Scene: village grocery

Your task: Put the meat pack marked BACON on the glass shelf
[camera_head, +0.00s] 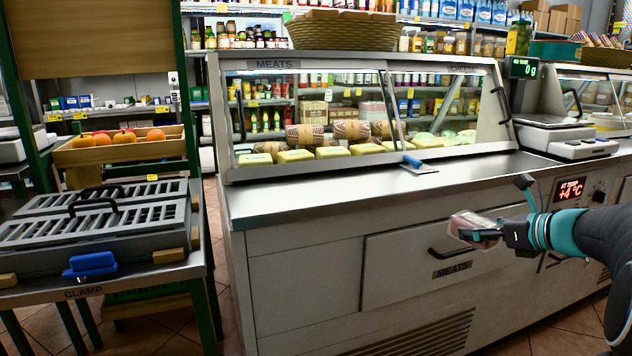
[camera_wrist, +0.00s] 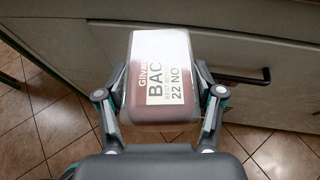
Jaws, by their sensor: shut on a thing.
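My gripper (camera_head: 487,232) is shut on the bacon pack (camera_head: 472,223) in front of the counter, below the level of its top. In the wrist view the pack (camera_wrist: 160,75) sits between the two fingers (camera_wrist: 160,100), its label facing the camera with "BAC" and "22 NO" readable and the rest cut off. The glass-fronted display case marked MEATS (camera_head: 277,65) stands on the counter. Inside it, wrapped packs and yellow blocks rest on a shelf; I cannot tell which surface is the glass shelf.
The steel counter top (camera_head: 330,195) has free room along its front. A blue-handled tool (camera_head: 412,162) lies there. A scale (camera_head: 560,135) stands at right. A drawer marked MEATS (camera_head: 410,265) is shut. A slatted clamp device (camera_head: 100,225) sits on the left table.

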